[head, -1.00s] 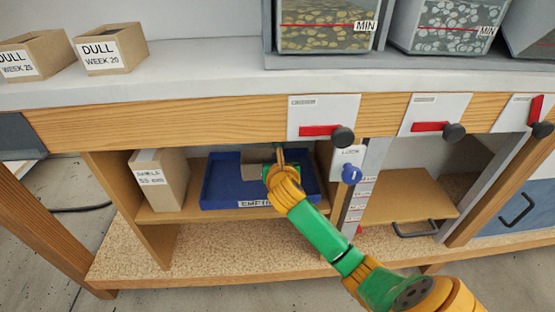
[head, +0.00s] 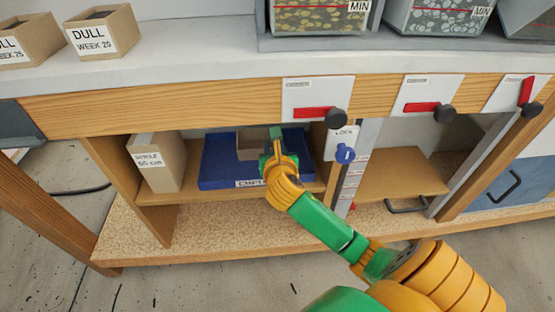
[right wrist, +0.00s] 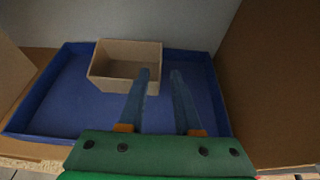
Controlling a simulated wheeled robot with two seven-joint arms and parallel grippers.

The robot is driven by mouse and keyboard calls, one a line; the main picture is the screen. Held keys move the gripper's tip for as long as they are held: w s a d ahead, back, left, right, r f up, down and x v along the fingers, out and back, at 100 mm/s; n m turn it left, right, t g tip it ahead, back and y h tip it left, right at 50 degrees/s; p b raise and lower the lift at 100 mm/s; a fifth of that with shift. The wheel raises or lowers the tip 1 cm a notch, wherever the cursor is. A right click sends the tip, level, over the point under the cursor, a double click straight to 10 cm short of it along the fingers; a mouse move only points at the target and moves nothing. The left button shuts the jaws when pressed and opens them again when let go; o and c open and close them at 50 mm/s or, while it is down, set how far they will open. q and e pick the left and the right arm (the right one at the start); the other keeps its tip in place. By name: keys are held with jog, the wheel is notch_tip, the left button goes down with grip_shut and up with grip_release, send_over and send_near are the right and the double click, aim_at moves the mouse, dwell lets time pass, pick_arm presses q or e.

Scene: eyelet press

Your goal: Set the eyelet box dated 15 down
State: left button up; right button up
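A small open tan box (head: 252,143), the eyelet box, stands upright in the blue tray (head: 217,165) on the shelf under the counter. In the right wrist view the box (right wrist: 118,75) looks empty and sits toward the back of the tray (right wrist: 70,110). No date on it can be read. My right gripper (head: 275,137) reaches into the tray at the box's right side. In the right wrist view its fingers (right wrist: 161,75) are apart, with the left tip overlapping the box's right front corner. I cannot tell whether they touch it. My left gripper is out of view.
A tall labelled carton (head: 158,163) stands left of the tray. A partition with a blue knob (head: 345,153) is on the right. The wooden counter edge (head: 180,103) runs above the shelf. Two boxes marked DULL, one here (head: 103,33), stand on the counter.

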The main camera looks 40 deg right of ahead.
pick_arm(q)
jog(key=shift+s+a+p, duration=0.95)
jog(key=shift+p, duration=0.05)
pick_arm(e)
jog(key=s+a, duration=0.4)
jog(key=s, duration=0.4)
jog(key=shift+a, duration=0.4)
